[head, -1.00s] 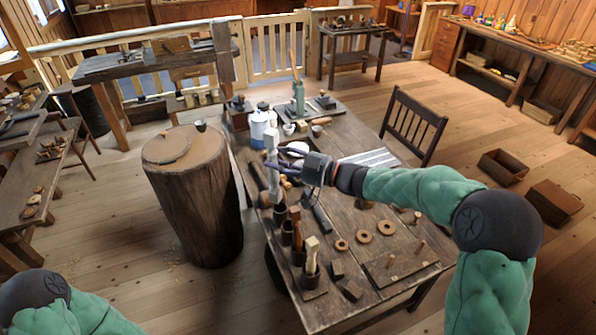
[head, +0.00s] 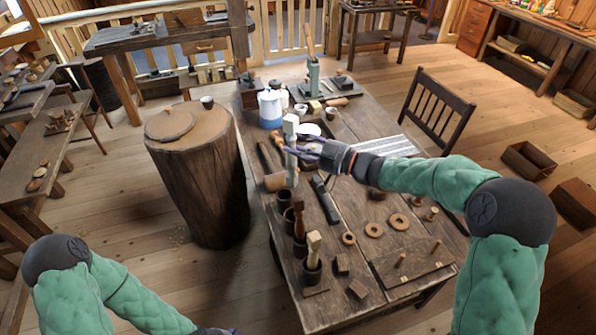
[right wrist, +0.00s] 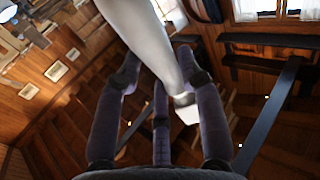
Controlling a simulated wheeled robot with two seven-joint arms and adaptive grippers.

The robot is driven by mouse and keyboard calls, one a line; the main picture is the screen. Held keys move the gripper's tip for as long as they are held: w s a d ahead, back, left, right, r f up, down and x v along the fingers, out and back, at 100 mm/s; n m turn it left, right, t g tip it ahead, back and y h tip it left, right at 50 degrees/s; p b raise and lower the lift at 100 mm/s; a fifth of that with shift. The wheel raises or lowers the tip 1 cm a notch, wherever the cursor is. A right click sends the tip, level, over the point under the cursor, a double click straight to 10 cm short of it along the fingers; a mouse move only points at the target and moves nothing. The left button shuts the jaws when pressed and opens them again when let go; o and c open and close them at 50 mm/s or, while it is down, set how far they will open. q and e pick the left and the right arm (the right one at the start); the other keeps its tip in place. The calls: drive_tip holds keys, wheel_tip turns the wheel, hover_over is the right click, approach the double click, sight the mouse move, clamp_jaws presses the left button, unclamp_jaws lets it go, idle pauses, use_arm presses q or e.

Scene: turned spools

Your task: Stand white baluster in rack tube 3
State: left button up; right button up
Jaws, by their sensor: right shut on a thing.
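The white baluster (head: 291,160) is upright in my right gripper (head: 297,150), near the far end of the rack. Its lower end is close to the far dark tube (head: 284,200); I cannot tell its height above it. In the right wrist view the fingers (right wrist: 160,78) close around the pale baluster (right wrist: 150,35). The rack's dark tubes stand in a row along the table's left edge. A brown turned piece (head: 298,212) and a pale-headed piece (head: 314,243) stand in the nearer tubes. My left gripper (head: 217,331) barely shows at the bottom edge.
The workbench (head: 345,270) holds wooden rings (head: 374,229), a peg board (head: 410,268), small blocks and a dark tool (head: 325,200) right of the rack. A blue-white jug (head: 270,108) stands behind the baluster. A log stump (head: 200,180) stands left of the bench.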

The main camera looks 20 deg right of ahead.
sight(297, 183)
wheel_tip(297, 183, down, 7)
drive_tip(key=b, duration=0.4)
drive_tip(key=shift+s+a+f, duration=0.1)
drive_tip(key=shift+s+f, duration=0.05)
drive_tip(key=shift+f+b, duration=2.4)
drive_tip(key=shift+f, duration=0.2)
drive_tip(key=shift+f, duration=0.1)
drive_tip(key=shift+f, duration=0.25)
drive_tip(key=shift+f, duration=0.15)
drive_tip(key=shift+f, duration=0.4)
